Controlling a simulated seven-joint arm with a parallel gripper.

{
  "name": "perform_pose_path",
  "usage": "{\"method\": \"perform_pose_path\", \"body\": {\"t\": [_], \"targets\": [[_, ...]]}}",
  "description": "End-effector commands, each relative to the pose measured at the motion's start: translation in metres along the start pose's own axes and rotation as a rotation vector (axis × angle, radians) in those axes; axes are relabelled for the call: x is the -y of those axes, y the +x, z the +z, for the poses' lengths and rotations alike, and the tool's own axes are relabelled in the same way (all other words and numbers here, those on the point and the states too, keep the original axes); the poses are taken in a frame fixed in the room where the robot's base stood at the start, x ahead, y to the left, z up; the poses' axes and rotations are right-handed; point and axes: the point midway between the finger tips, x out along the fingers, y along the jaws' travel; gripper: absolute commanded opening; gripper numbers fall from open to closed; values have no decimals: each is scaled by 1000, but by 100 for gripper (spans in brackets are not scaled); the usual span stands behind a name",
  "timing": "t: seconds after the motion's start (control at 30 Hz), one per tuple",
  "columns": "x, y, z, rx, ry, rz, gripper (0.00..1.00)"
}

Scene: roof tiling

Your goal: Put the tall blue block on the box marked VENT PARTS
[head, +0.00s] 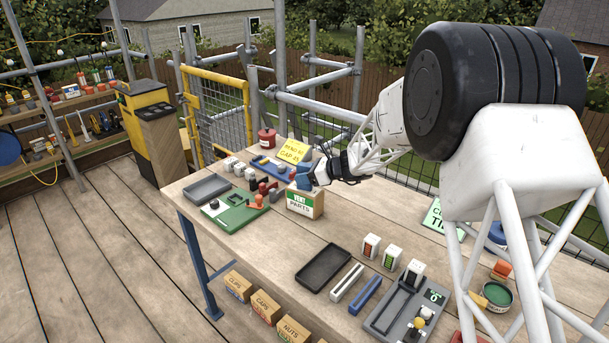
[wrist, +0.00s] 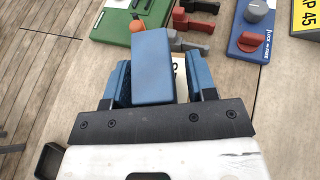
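The tall blue block (head: 304,173) is upright over the box marked VENT PARTS (head: 305,204) in the head view, seemingly resting on its top. In the wrist view the block (wrist: 153,66) is between the two blue fingers of my gripper (wrist: 157,82). A gap shows between the block and the right finger, so the fingers look open around it. The left finger is very close to the block. A sliver of the box with part of its lettering (wrist: 180,75) shows beside the block; the block and gripper hide the rest.
A green board (head: 236,212) with an orange-handled piece is left of the box. A blue board and a yellow sign (head: 294,151) are behind. An empty black tray (head: 323,268) lies in front. Bare tabletop is between the box and this tray.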

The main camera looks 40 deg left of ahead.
Motion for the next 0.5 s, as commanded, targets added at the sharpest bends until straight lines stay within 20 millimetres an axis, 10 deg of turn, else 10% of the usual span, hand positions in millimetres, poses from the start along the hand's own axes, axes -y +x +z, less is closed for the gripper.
{"method": "perform_pose_path", "body": {"t": [0.5], "targets": [[0,-16,3,0,-1,-1,52]]}}
